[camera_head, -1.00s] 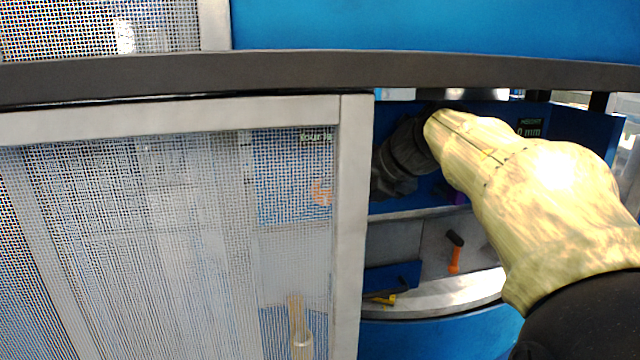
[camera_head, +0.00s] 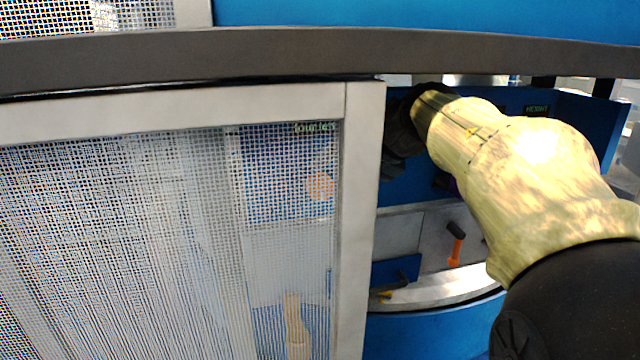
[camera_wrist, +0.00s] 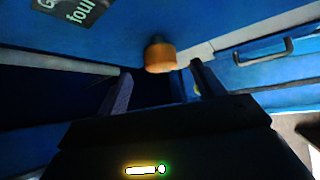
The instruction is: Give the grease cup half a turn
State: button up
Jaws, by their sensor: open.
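The grease cup (camera_wrist: 160,56) looks like a short orange cylinder with a dark top, set against the blue panel in the wrist view. In the head view an orange shape (camera_head: 320,186) behind the mesh appears to be the same cup, blurred by the wire. My gripper (camera_wrist: 160,68) is open, its two fingers spread to either side of the cup in the picture. The cup seems to lie beyond the fingertips; contact is not visible.
A mesh door (camera_head: 363,220) with a grey frame stands close at the left of my arm. A dark rail (camera_head: 300,55) crosses above. A metal handle (camera_wrist: 262,52) is at the right in the wrist view.

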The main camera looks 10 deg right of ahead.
jog(key=p+x, duration=0.1)
jog(key=x, duration=0.6)
jog(key=shift+w+a+f+p, duration=0.1)
jog(key=shift+p, duration=0.3)
jog(key=c, duration=1)
